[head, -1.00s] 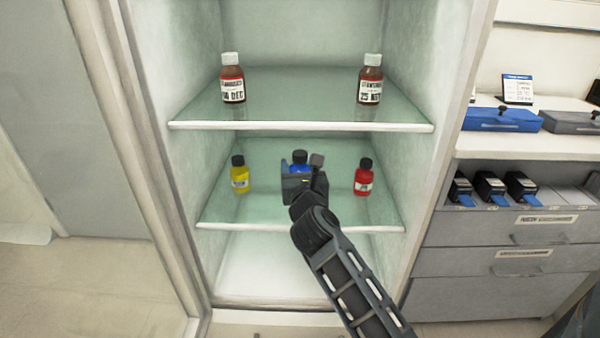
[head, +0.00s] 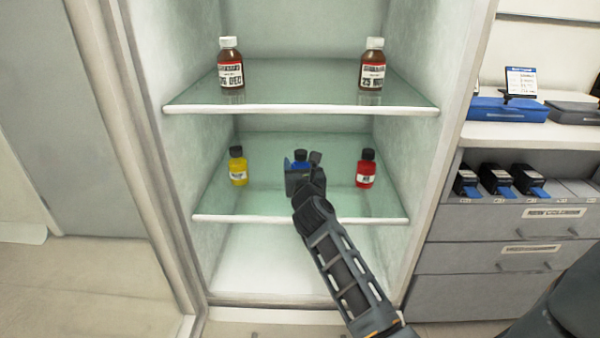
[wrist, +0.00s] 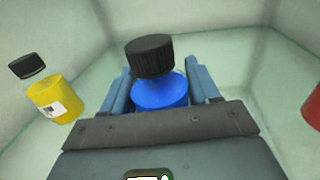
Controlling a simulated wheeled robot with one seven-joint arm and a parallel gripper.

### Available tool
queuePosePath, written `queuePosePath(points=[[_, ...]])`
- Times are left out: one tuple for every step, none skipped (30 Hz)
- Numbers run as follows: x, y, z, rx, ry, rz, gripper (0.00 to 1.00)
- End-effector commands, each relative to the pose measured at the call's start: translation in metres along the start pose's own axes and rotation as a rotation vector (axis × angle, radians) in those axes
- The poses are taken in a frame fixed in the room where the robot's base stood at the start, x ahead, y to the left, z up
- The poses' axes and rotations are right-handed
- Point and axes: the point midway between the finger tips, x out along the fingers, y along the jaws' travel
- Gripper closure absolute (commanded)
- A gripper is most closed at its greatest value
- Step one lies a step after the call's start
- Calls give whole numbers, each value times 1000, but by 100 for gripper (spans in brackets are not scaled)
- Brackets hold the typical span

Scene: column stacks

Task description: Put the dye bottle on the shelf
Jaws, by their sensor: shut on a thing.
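The dye bottle is a small blue bottle with a black cap (wrist: 150,57). In the wrist view its blue body (wrist: 160,92) is between the two fingers of my gripper (wrist: 160,95), which is shut on it. In the head view the blue bottle (head: 300,157) shows above my gripper (head: 302,175), which hides its lower part. The bottle is over the lower glass shelf (head: 270,205), between the other two bottles there. I cannot tell whether its base touches the glass.
A yellow bottle (head: 238,168) stands left and a red bottle (head: 366,170) right on the lower shelf. Brown bottles stand on the upper shelf (head: 300,95), at left (head: 230,68) and right (head: 372,68). Cabinet walls close both sides. Bare glass lies between the bottles.

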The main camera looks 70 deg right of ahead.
Motion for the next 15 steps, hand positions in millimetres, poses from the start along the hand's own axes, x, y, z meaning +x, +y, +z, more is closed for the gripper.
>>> queuePosePath(points=[[1,0,0,1,-3,1,76],[1,0,0,1,-3,1,76],[1,0,1,0,-3,1,76],[1,0,1,0,-3,1,76],[1,0,1,0,-2,1,76],[1,0,1,0,-2,1,76],[1,0,1,0,-2,1,76],[1,0,0,0,-2,1,76],[1,0,-1,0,-2,1,76],[1,0,-2,0,-2,1,76],[1,0,-3,0,-2,1,76],[1,0,-2,0,-1,0,36],[1,0,-2,0,-1,0,33],[1,0,-2,0,-1,0,30],[1,0,-2,0,-1,0,26]])
